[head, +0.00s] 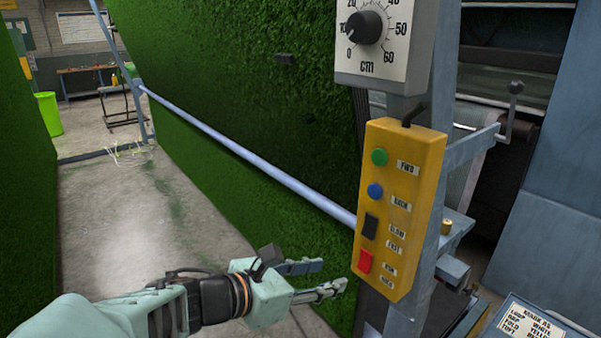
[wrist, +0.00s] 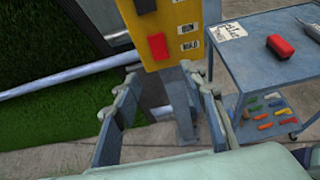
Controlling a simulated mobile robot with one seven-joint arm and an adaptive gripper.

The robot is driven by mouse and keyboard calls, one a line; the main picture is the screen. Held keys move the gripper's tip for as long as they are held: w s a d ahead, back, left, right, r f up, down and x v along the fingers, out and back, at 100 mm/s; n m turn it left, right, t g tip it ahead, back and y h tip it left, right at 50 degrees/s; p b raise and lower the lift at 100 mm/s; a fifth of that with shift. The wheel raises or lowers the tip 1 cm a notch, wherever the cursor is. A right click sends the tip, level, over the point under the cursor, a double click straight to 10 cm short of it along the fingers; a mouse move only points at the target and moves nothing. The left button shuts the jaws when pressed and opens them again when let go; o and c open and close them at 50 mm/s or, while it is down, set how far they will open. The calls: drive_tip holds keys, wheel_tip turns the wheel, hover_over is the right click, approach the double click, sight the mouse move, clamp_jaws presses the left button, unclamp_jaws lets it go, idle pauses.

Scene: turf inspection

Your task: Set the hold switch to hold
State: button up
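The yellow control box (head: 398,215) hangs on a grey post. Its lowest control is a red rocker switch (head: 365,261) beside labels reading RUN and HOLD. The red switch also shows in the wrist view (wrist: 157,46), above the fingers. I cannot tell which way the rocker is tipped. Above it are a black rocker (head: 370,226), a blue button (head: 375,191) and a green button (head: 379,156). My gripper (head: 333,277) is just left of the box's lower end, apart from the red switch. In the wrist view its two fingers (wrist: 164,102) are spread with nothing between them.
A dial marked CM (head: 383,52) sits above the box. A pale blue bar (head: 250,155) runs along the green turf to the post. A lever with a dark knob (head: 516,88) is at right. A grey cart (wrist: 252,60) holds a red-topped object and several small coloured pieces.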

sight(363, 267)
drive_tip(key=b+x, duration=0.1)
drive_tip(key=x, duration=0.9)
drive_tip(key=shift+d+f, duration=0.1)
drive_tip(key=shift+f, duration=0.05)
drive_tip(key=shift+c, duration=0.2)
